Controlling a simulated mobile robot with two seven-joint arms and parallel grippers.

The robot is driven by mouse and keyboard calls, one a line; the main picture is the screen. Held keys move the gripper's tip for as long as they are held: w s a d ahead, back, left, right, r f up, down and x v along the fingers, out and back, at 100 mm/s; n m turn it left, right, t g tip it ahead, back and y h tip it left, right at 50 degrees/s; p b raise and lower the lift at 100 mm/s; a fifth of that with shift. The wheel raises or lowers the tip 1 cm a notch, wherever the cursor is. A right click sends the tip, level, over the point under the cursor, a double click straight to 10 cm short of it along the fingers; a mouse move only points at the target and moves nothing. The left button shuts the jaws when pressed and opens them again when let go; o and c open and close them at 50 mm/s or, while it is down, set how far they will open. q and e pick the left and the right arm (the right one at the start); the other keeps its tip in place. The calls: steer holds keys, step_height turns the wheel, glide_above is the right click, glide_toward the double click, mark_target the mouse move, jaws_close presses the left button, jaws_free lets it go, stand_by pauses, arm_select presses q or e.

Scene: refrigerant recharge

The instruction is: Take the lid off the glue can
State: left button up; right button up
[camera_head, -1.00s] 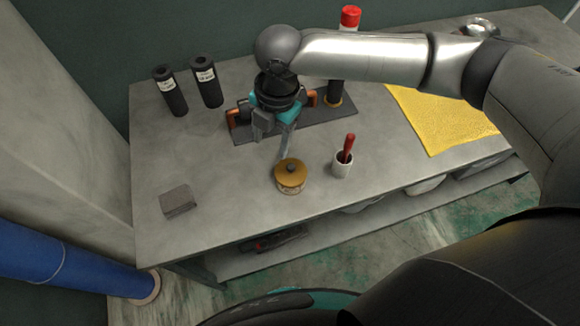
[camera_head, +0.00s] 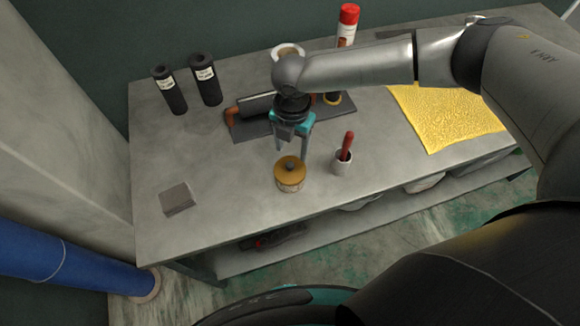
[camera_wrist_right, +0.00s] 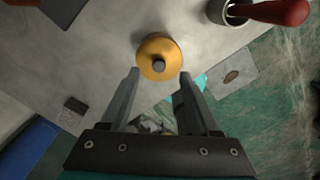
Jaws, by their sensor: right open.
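The glue can (camera_head: 290,181) stands upright on the grey workbench, near its front edge. Its orange-yellow lid (camera_head: 289,168) with a dark round knob sits on top. The lid (camera_wrist_right: 158,58) and its grey knob (camera_wrist_right: 158,65) also show in the right wrist view, just beyond the fingertips. My right gripper (camera_head: 292,148) is open and empty, fingers pointing down, just behind and above the can. In the right wrist view, the two fingers (camera_wrist_right: 157,85) are apart with the knob lined up between them, not touching. My left gripper is not in view.
A white cup with a red-handled tool (camera_head: 342,162) stands close right of the can. A dark mat (camera_head: 255,130) with a roller lies behind. A grey block (camera_head: 177,199), two black rolls (camera_head: 205,80), a yellow cloth (camera_head: 445,115) and a red-capped canister (camera_head: 347,25) are around.

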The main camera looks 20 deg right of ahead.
mark_target(290, 164)
steer(key=shift+s+a+f, duration=0.15)
steer(key=shift+f, duration=1.2)
steer(key=shift+s+a+f, duration=0.1)
steer(key=shift+a+f, duration=0.05)
steer(key=shift+f, duration=1.15)
jaws_close()
